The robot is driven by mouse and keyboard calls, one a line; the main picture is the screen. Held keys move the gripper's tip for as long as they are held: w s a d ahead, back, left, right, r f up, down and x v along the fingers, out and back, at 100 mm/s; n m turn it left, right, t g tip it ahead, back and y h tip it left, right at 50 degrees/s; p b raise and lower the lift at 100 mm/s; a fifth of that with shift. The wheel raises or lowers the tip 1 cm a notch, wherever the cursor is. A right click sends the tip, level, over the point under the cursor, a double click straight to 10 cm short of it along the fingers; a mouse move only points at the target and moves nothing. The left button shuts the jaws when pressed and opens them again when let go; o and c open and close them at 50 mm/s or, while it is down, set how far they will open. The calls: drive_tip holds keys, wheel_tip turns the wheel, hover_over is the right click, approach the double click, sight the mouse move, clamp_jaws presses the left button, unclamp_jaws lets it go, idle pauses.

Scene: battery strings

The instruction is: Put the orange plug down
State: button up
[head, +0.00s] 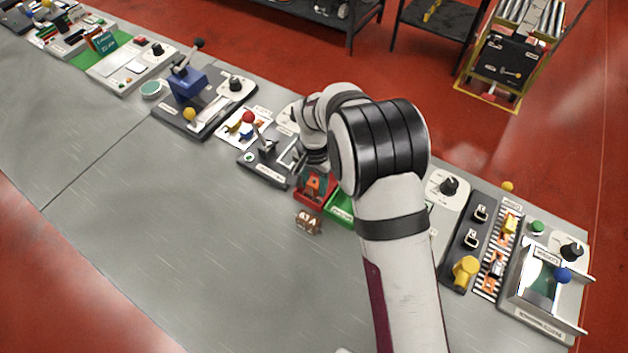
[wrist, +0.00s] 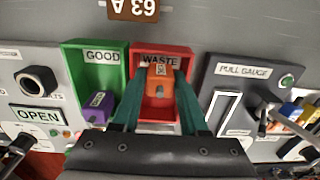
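The orange plug (wrist: 159,84) shows in the wrist view between the two teal fingers of my gripper (wrist: 160,78), which close in against its sides. It is at the red WASTE tray (wrist: 178,52), within the tray's outline. I cannot tell whether it touches the tray floor. In the head view the orange plug (head: 314,184) shows at the red tray (head: 310,203), just below my gripper (head: 313,176), partly hidden by my arm.
The green GOOD tray (wrist: 82,52) holds a purple plug (wrist: 98,106) beside the red tray. A pull gauge (wrist: 240,92) stands to the right. A brown sign (wrist: 132,9) marked 63 A lies near the trays. The table's front (head: 220,235) is clear.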

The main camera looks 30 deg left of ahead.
sight(314, 183)
drive_tip(key=o, duration=0.3)
wheel_tip(314, 183, up, 13)
drive_tip(key=s+d+r+m, duration=0.1)
drive_tip(key=d+r, duration=0.2)
drive_tip(key=d, duration=0.4)
drive_tip(key=d+r+m, duration=0.1)
drive_tip(key=d+r, duration=0.3)
drive_tip(key=d, duration=0.2)
drive_tip(key=s+d+r+m+y, duration=0.1)
drive_tip(key=s+d+r+m, duration=0.1)
drive_tip(key=s+d, duration=0.85)
drive_tip(key=s+d+f+m, duration=0.1)
drive_tip(key=s+d+f, duration=0.2)
drive_tip(key=s+d, duration=0.3)
drive_tip(key=shift+s+d+m+y, duration=0.15)
drive_tip(key=shift+s+m+y, duration=0.2)
drive_tip(key=shift+s, duration=0.7)
